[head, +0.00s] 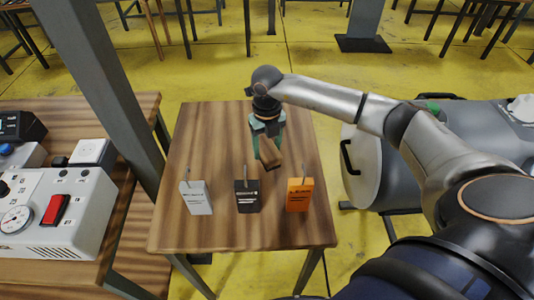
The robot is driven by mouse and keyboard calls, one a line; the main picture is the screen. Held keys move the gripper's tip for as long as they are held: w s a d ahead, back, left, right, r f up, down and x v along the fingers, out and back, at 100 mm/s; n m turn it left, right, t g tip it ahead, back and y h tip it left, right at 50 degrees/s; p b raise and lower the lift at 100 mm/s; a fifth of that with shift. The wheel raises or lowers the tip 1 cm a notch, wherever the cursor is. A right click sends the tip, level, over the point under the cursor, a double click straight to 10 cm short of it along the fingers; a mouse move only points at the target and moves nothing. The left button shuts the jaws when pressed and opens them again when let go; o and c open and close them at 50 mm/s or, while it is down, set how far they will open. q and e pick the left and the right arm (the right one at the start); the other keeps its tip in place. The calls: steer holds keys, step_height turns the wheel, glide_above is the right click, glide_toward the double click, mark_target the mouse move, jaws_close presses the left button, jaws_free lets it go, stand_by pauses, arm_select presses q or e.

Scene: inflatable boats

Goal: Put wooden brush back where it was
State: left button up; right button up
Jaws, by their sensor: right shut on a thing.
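The wooden brush (288,152) shows as a small brown block at the fingertips of my right gripper (267,146), over the back right part of the small wooden table (205,148). My right gripper points down and is shut on the brush. Its teal fingers hide part of the brush. I cannot tell whether the brush touches the tabletop. My left gripper is not in view.
A grey post (95,75) and a control box (60,215) are left.

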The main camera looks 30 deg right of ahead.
mark_target(267, 155)
steer(key=shift+f, duration=1.5)
steer(key=shift+f, duration=0.1)
steer(key=o, duration=1.3)
step_height(267, 155, up, 12)
steer(key=shift+r, duration=0.1)
